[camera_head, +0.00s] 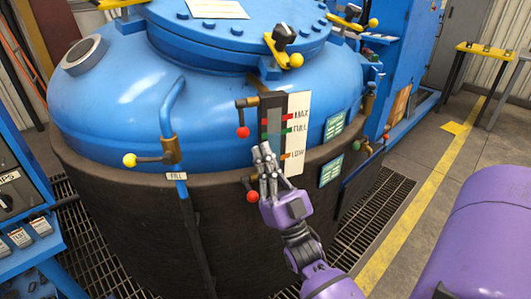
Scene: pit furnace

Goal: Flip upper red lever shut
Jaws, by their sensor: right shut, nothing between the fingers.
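The upper red lever (243,132) has a red ball knob that hangs down below a dark valve fitting at the left of the sight gauge. A lower red lever (252,196) has a similar red ball near the gauge's bottom. My right gripper (265,150) is shut and empty, with its fingers pointing up in front of the gauge. Its fingertips are to the right of and a little below the upper red ball and appear apart from it. The fingers cover part of the gauge's lower end. My left gripper is not in view.
The large blue tank (110,110) stands behind, with a white level plate (298,135) beside the gauge. A yellow-ball lever (130,160) is at the left near the blue fill pipe (170,105). Floor grating (375,210) surrounds the tank. Open floor lies to the right.

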